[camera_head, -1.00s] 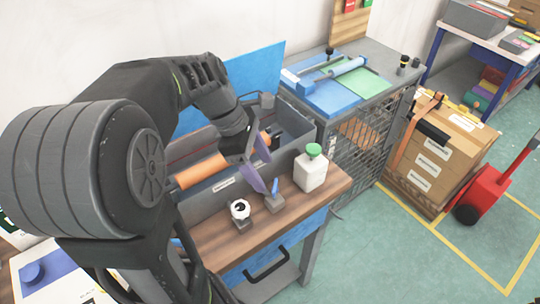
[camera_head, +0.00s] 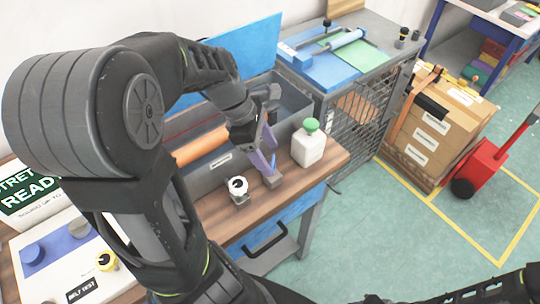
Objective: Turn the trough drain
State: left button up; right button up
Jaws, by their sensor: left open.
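The grey trough (camera_head: 212,178) stands on the wooden bench top with an orange roller (camera_head: 202,146) in it. My right gripper is out of view.
A white bottle with a green cap (camera_head: 309,147) stands close to the right of the lever. A mesh-sided cabinet (camera_head: 352,130) adjoins the bench on the right. A control panel (camera_head: 75,265) with knobs lies at lower left.

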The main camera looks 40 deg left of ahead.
pick_arm(q)
jog(key=shift+x, duration=0.95)
jog(key=shift+c, duration=0.5)
jog(key=c, duration=1.3)
